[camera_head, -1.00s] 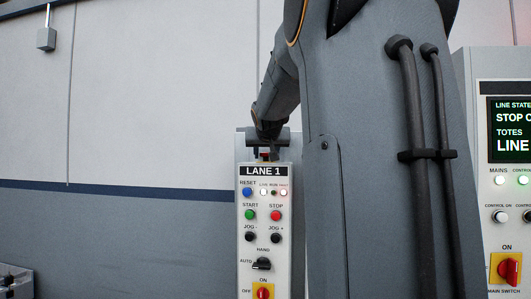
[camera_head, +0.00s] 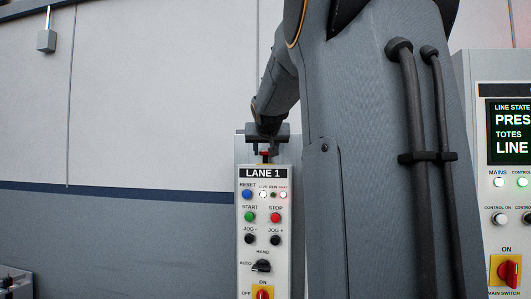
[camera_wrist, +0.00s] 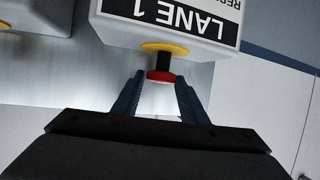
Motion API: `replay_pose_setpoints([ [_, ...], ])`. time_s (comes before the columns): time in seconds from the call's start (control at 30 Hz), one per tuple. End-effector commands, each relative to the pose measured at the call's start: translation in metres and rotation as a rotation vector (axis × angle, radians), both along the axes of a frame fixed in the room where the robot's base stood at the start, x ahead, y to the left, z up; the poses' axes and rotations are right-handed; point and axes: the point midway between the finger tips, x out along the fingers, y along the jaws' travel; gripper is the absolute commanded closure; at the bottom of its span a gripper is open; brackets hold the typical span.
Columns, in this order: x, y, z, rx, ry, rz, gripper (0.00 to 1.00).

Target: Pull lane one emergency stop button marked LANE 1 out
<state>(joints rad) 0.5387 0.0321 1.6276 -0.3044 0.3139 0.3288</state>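The LANE 1 control box (camera_head: 243,205) stands against the wall in the head view. Its emergency stop button (camera_head: 265,154) is on the top face, with a red head. In the wrist view the red head (camera_wrist: 160,76) stands clear of a yellow collar (camera_wrist: 166,48), with a dark stem showing between. My gripper (camera_wrist: 161,78) is over the button with one finger on each side of the head, near the fingertips. Thin gaps seem to show beside the head. In the head view my arm hides part of my gripper (camera_head: 266,146).
A larger panel (camera_head: 467,150) with a lit screen (camera_head: 512,132) stands at the right. The box front carries reset, start, stop and jog buttons and a red switch (camera_head: 263,293). A small grey wall box (camera_head: 46,40) hangs at the upper left.

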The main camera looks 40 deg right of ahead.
Motion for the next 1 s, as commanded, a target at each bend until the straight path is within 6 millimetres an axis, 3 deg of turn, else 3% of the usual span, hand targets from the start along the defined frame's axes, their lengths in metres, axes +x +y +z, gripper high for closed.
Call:
replay_pose_setpoints([
  [0.27, -0.003, 0.002, 0.0, 0.002, 0.001, 0.0, 0.61],
  [0.7, -0.048, 0.036, 0.023, -0.001, 0.001, 0.0, 0.61],
  [1.0, -0.058, 0.043, 0.028, 0.002, 0.002, 0.0, 0.61],
])
